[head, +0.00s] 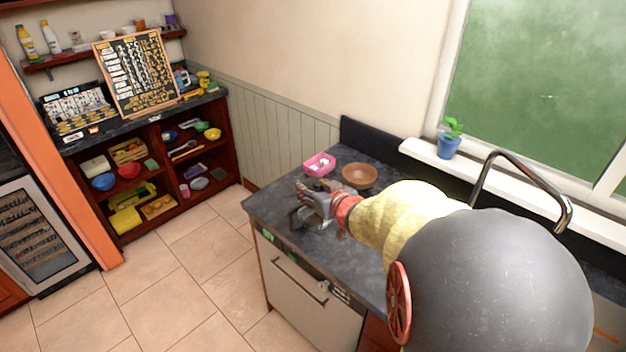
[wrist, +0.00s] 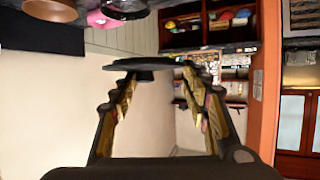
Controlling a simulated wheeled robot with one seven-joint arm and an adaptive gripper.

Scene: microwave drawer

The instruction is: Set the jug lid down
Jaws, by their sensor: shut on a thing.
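My gripper (head: 312,206) is over the near left end of the dark countertop (head: 345,255) in the head view. In the wrist view, which looks upside down, my gripper (wrist: 160,82) is shut on a dark, flat round thing, which I take as the jug lid (wrist: 153,63). The lid spans the gap between the two fingertips and shows almost edge-on. In the head view the lid blends with the dark gripper and counter, so I cannot tell whether it touches the counter. No jug is clearly visible.
A brown bowl (head: 360,175) and a pink container (head: 319,164) stand on the counter just beyond my gripper. A potted plant (head: 449,139) sits on the windowsill. A drawer front (head: 305,300) lies below the counter. A full shelf (head: 150,170) stands across the tiled floor.

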